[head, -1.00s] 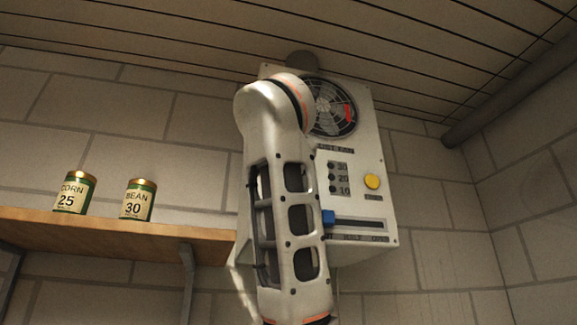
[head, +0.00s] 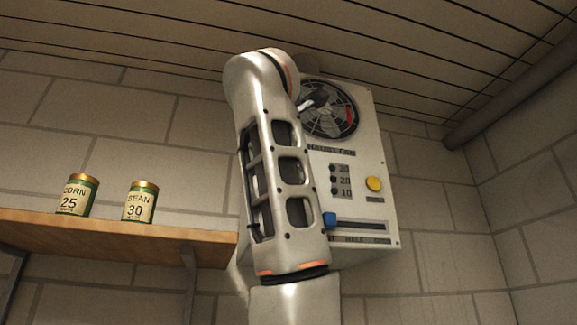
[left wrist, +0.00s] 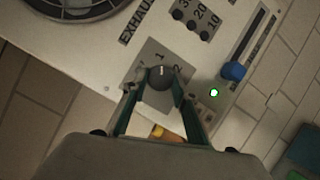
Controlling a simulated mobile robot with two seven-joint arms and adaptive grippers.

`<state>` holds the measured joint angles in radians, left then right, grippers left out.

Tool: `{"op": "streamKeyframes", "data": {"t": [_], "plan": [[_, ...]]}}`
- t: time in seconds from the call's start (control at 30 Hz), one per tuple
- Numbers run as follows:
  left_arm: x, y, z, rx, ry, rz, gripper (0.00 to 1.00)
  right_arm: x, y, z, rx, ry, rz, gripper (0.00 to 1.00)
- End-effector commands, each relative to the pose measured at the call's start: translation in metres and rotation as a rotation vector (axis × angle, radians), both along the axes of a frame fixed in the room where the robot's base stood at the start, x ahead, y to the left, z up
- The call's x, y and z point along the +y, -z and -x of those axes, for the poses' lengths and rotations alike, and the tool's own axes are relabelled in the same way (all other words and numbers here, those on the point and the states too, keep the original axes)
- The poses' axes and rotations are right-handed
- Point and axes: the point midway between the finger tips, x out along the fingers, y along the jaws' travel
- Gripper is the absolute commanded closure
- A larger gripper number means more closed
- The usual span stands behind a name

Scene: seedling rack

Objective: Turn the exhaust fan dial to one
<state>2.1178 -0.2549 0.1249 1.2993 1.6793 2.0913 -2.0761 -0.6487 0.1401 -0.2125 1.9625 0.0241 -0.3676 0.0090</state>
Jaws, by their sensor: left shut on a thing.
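The exhaust fan dial (left wrist: 160,77) is a dark round knob on a grey plate marked 1 and 2. Its pale mark points roughly toward the 1. My left gripper (left wrist: 160,82) has its two green fingers closed on opposite sides of the dial in the left wrist view. In the head view my left arm stands in front of the panel (head: 365,150) and hides the dial and the fingers. My right gripper is in neither view.
The panel also carries a fan grille (head: 335,122), a yellow button (head: 374,184) and a blue slider (head: 330,220). A green light (left wrist: 213,92) is lit near the dial. A wooden shelf (head: 110,228) with a corn can (head: 77,195) and a bean can (head: 141,201) is at left.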

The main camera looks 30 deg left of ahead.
Motion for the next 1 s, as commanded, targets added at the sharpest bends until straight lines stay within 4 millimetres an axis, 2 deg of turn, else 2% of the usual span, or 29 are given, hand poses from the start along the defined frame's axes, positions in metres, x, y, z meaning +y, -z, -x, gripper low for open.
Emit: {"op": "streamKeyframes", "data": {"t": [0.23,0.27,0.3,0.33,0.73,1.0], "plan": [[-0.001,0.001,-0.001,0.001,0.003,0.001,0.94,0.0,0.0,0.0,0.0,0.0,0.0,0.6],[-0.001,0.001,-0.001,0.001,0.003,0.001,0.7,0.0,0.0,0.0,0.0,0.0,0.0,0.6],[-0.001,0.001,-0.001,0.001,0.003,0.001,0.59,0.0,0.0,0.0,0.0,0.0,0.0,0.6],[-0.001,0.001,-0.001,0.001,0.002,0.001,0.56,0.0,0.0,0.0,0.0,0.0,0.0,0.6],[0.0,-0.002,0.0,0.0,0.0,0.001,0.56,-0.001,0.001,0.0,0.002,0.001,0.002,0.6],[0.0,-0.03,0.001,-0.001,-0.001,-0.002,0.56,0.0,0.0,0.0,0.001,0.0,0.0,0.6]]}}
